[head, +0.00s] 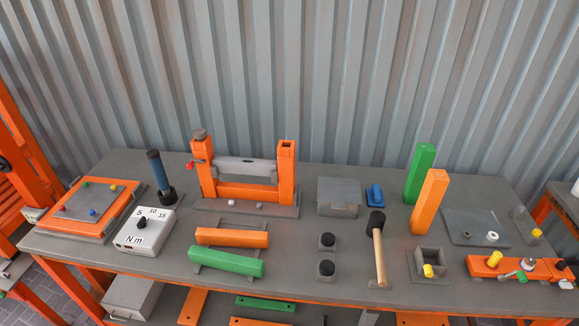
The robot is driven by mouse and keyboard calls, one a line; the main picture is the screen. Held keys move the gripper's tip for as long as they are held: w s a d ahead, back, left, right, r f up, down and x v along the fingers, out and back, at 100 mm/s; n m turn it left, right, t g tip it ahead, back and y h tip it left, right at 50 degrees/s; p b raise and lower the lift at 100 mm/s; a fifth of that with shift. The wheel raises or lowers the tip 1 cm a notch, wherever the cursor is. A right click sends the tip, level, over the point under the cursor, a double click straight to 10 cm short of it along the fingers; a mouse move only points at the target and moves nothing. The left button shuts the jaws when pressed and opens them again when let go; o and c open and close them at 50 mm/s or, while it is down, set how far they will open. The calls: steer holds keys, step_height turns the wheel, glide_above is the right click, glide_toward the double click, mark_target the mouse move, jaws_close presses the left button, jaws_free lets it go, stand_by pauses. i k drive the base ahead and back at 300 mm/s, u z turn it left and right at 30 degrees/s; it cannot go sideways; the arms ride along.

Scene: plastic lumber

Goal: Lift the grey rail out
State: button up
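The grey rail (243,171) spans between two orange posts, the left post (206,172) and the right post (287,166), at the back left of the bench. It sits above a lower orange rail (248,191) and looks slightly tilted. A grey cap (199,134) tops the left post, and a small red piece sticks out at its left side. The right post has an open top with no cap. Whether the rail's ends sit inside slots cannot be seen clearly. My gripper does not show in this view.
An orange beam (232,237) and a green beam (227,261) lie in front of the frame. A torque dial box (145,232) and a dark cylinder (158,170) stand left. A grey block (339,196) and a mallet (378,250) are right. A corrugated wall rises behind the bench.

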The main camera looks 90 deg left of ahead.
mark_target(263, 168)
steer(key=u, duration=0.2)
steer(key=i, duration=0.2)
steer(key=z, duration=0.15)
steer(key=k, duration=0.15)
steer(key=u, duration=3.05)
steer(key=k, duration=0.15)
steer(key=u, duration=1.15)
steer(key=i, duration=0.7)
steer(key=u, duration=0.05)
